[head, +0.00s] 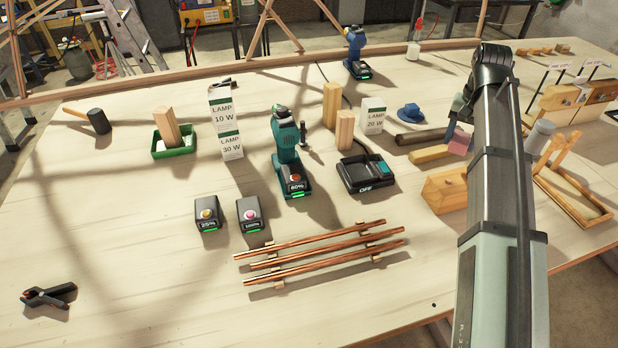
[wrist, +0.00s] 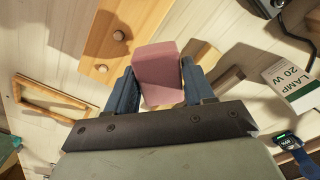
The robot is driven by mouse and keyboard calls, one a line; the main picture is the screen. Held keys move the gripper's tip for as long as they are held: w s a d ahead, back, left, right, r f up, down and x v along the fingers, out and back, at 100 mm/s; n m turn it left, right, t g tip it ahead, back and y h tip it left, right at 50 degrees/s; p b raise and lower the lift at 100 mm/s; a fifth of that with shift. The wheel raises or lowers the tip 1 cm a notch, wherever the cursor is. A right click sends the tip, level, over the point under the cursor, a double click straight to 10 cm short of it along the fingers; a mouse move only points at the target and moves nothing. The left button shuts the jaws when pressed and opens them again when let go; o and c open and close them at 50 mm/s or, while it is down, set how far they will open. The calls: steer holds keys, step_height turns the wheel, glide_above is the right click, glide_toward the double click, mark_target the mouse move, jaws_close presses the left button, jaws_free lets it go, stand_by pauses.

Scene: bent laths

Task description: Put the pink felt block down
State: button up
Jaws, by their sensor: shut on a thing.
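The pink felt block (head: 461,142) is in my gripper (head: 456,132), at the right of the table in the head view. In the wrist view the pink block (wrist: 158,78) sits between the two blue fingers of my gripper (wrist: 158,68), which are shut on its sides. The block appears to be above the table, but the height of its underside is hard to tell. My arm hides part of the table to its right in the head view.
A wooden bar (head: 436,153), a dark rod (head: 420,136) and a wooden block (head: 445,190) lie close by. A blue hat-shaped thing (head: 410,112) and the LAMP 20 W box (head: 372,115) stand to the left. A wooden frame (head: 575,195) lies right. The front left table is mostly clear.

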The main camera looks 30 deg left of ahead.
steer(key=s+a+r+n, duration=0.2)
steer(key=a, duration=1)
steer(key=s+a+r+n, duration=0.2)
steer(key=a, duration=1)
steer(key=s+a+r+n, duration=0.1)
steer(key=s+a, duration=0.2)
steer(key=a, duration=0.3)
steer(key=s+a+r+n, duration=0.1)
steer(key=s+a+r, duration=0.1)
steer(key=s+a, duration=0.2)
steer(key=s+a+r+n, duration=0.1)
steer(key=s+a+r, duration=0.1)
steer(key=a, duration=0.7)
steer(key=shift+s+a+n, duration=0.2)
steer(key=shift+s+n, duration=0.2)
steer(key=shift+s, duration=0.45)
steer(key=s+a, duration=0.2)
steer(key=n, duration=0.1)
glide_toward(237, 185)
steer(key=shift+f, duration=3.2)
steer(key=shift+f, duration=0.2)
steer(key=o, duration=1)
steer(key=shift+r, duration=0.1)
